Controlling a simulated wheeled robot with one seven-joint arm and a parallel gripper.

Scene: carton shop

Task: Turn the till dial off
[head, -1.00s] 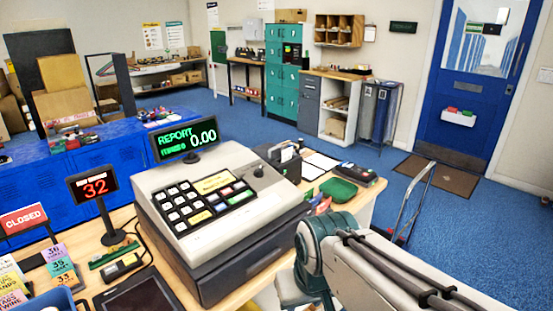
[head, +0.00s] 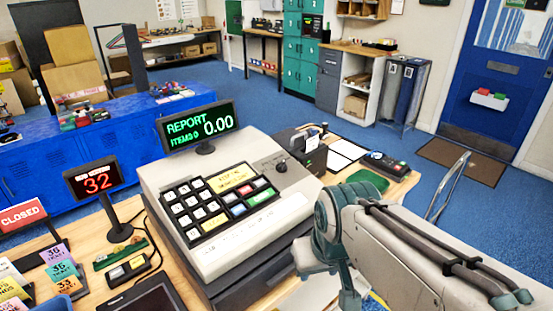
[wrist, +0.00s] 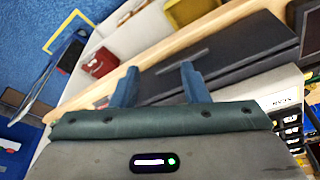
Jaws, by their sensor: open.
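The till (head: 215,235) stands on the wooden counter, with a key pad on its sloped top. The till dial (head: 281,166) is a small dark knob at the top right of that face; its pointer setting is too small to read. The till display (head: 198,126) is lit and reads REPORT and 0.00. In the wrist view my gripper (wrist: 158,80) is open and empty, its two fingers apart in front of the till's dark drawer base (wrist: 225,60). Till keys (wrist: 290,125) show at the right edge there. The dial is not visible in the wrist view. The head view does not show the fingertips.
Blue floor is open beyond the counter.

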